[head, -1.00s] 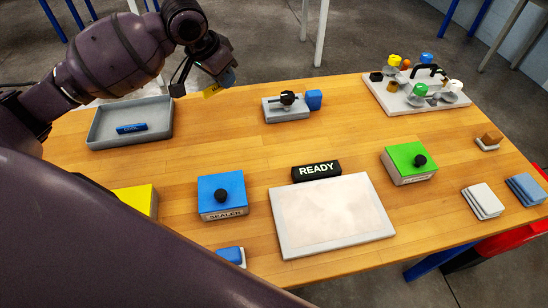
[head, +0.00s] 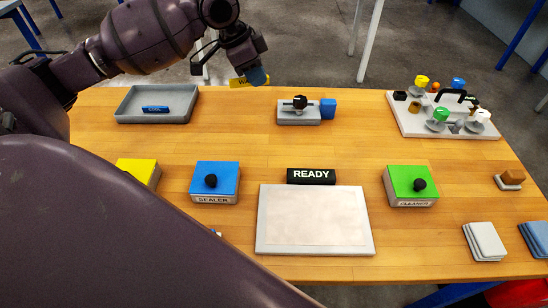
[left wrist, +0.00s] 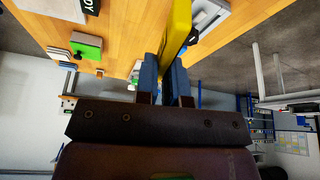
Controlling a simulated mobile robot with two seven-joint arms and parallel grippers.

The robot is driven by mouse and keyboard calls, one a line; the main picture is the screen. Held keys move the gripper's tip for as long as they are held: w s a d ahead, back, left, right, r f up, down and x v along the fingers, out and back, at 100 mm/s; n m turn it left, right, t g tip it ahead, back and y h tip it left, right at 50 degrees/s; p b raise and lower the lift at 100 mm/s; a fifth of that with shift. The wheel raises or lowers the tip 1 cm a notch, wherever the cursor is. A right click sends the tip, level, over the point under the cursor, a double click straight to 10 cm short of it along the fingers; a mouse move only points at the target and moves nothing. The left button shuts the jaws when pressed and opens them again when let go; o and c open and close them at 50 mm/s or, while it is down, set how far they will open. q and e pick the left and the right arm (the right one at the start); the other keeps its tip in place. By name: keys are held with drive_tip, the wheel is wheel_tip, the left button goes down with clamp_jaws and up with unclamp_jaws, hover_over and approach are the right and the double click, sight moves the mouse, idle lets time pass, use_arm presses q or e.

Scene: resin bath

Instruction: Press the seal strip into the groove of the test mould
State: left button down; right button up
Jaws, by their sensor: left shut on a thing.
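My left gripper (head: 257,76) is shut on a yellow piece (head: 241,82) with dark lettering that I cannot fully read. In the left wrist view the yellow piece (left wrist: 178,32) stands between the two blue fingers of the gripper (left wrist: 166,65). The gripper is over the far edge of the table, to the left of and beyond a small grey fixture (head: 290,117) with a black knob and a blue block (head: 328,108) at its right. A blue strip (head: 156,109) with white lettering lies in the grey tray (head: 125,112). I cannot tell which thing is the test mould. My right gripper is out of view.
A white board (head: 411,121) with knobs is at back right. The table's middle is clear.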

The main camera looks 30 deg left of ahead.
use_arm(q)
drive_tip(key=d+m, duration=0.2)
drive_tip(key=b, duration=0.2)
hover_over(268, 147)
drive_tip(key=a, duration=0.1)
drive_tip(key=shift+g+h, duration=0.3)
drive_tip(key=shift+g, duration=0.1)
drive_tip(key=f, duration=1.3)
drive_tip(key=shift+s, duration=0.3)
drive_tip(key=shift+f, duration=0.7)
wheel_tip(268, 147, down, 5)
drive_tip(key=shift+f+b, duration=0.15)
drive_tip(key=shift+b, duration=0.25)
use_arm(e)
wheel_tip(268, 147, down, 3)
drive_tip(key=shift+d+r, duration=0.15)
use_arm(q)
drive_tip(key=shift+f, duration=0.2)
